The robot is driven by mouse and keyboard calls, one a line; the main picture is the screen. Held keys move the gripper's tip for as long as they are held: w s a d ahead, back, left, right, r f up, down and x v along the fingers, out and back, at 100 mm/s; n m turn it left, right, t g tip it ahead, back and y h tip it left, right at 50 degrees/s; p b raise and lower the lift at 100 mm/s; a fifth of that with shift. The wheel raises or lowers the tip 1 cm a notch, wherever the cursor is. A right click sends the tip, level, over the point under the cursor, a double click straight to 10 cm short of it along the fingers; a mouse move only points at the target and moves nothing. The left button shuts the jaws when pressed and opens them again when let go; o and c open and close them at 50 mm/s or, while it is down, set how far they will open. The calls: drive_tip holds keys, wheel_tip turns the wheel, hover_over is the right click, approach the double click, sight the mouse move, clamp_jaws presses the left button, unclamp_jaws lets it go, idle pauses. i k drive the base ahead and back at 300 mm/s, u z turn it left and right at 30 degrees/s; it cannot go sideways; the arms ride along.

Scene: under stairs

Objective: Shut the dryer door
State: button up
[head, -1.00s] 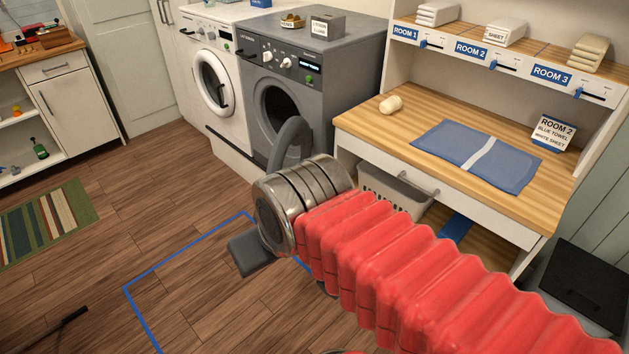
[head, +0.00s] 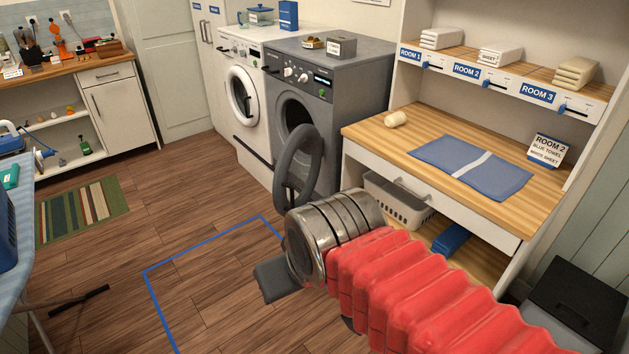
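The dryer (head: 350,84) is the dark grey front-loading machine in the middle back. Its round grey door (head: 314,163) stands open, swung out from the dark drum opening and seen at a steep angle. My red-sleeved arm comes in from the lower right and ends in a metal wrist. A dark grey part of my gripper (head: 275,281) shows beyond the wrist, over the floor in front of the dryer. The rest of the gripper is hidden behind the wrist, so its opening cannot be seen. The wrist overlaps the door's lower edge in the picture; contact cannot be told.
A white washer (head: 244,101) with its door shut stands left of the dryer. A wooden-topped counter (head: 385,143) with a basket (head: 404,208) below is on the right. An ironing board (head: 22,205) is at the left edge. Blue tape (head: 160,308) marks fairly clear floor.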

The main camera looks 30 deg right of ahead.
sight(305, 132)
drive_tip(key=z, duration=0.7)
drive_tip(key=i, duration=0.95)
drive_tip(key=u, duration=0.05)
drive_tip(key=k, duration=0.65)
drive_tip(key=u, duration=0.05)
drive_tip(key=i, duration=0.55)
drive_tip(key=u, duration=0.15)
